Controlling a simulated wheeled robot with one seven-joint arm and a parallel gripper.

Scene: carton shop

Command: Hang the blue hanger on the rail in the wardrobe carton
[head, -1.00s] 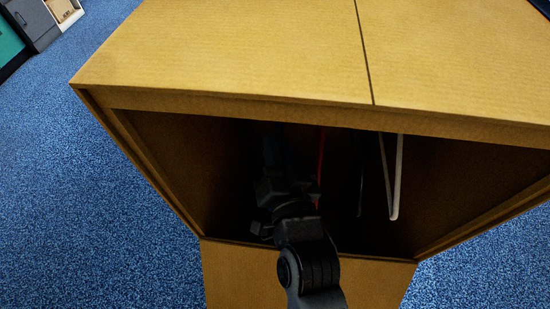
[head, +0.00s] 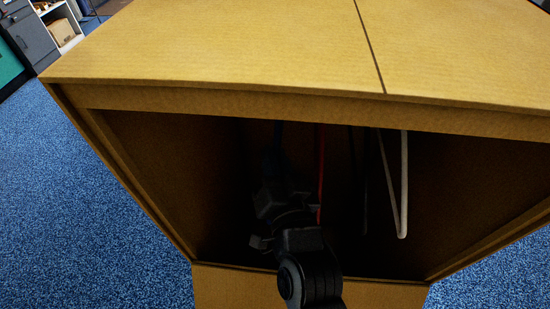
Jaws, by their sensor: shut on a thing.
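The wardrobe carton (head: 215,65) stands upright with its front open below the top panel. My gripper (head: 272,165) is inside the dark opening, left of the middle, and is shut on the blue hanger (head: 278,136). Only a faint dark-blue bit of that hanger shows above the jaws. The rail is hidden behind the carton's upper front edge, so I cannot tell whether the hook touches it.
Right of my gripper hang a red hanger (head: 321,170), a dark hanger (head: 363,195) and a white hanger (head: 403,190). The carton's front flap (head: 230,287) hangs below the opening. Shelving (head: 62,28) stands far left on blue carpet.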

